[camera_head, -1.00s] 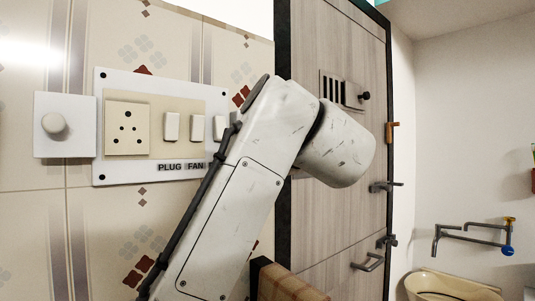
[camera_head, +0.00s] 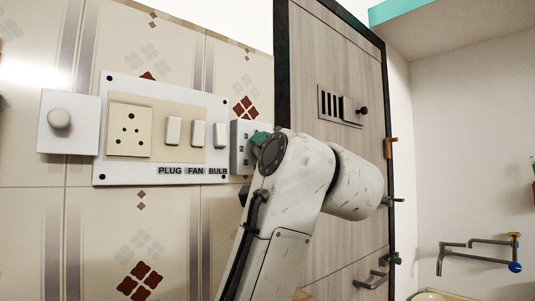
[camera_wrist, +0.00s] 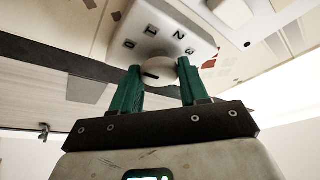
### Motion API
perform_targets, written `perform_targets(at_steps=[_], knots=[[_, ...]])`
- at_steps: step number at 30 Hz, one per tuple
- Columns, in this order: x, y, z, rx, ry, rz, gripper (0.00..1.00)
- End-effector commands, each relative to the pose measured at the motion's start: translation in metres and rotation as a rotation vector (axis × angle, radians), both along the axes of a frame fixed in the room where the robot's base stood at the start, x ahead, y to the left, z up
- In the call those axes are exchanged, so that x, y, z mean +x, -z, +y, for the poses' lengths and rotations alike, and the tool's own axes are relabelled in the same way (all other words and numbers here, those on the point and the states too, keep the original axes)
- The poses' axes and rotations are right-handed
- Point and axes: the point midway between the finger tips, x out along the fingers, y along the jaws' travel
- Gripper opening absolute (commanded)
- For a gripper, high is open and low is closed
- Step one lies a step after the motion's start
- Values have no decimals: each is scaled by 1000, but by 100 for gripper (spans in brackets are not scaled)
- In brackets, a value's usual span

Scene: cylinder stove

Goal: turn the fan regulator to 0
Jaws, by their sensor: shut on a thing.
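The fan regulator (camera_head: 241,148) is a small pale box on the tiled wall, right of the switch board. In the wrist view its plate (camera_wrist: 165,22) carries the numbers 0, 1, 2 and 3 around a round white knob (camera_wrist: 160,72) with a dark mark. My gripper (camera_wrist: 159,66) has green fingers on both sides of the knob and is shut on it. The mark shows at the knob's left, below the numbers in the picture; I cannot tell its exact setting. In the head view my arm hides the knob and most of my gripper.
The switch board (camera_head: 190,100) has a socket (camera_head: 130,131) and several switches, labelled PLUG, FAN and BULB. A separate plate with a round knob (camera_head: 59,118) is at its left. A wooden door (camera_head: 340,60) stands right behind my arm, with handles jutting out.

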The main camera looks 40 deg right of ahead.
Motion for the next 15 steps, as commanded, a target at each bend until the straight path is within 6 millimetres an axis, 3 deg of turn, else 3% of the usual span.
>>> perform_targets(at_steps=[14,15], knots=[[1,3,-1,-13,1,8,14],[1,3,-1,-13,1,8,46]])
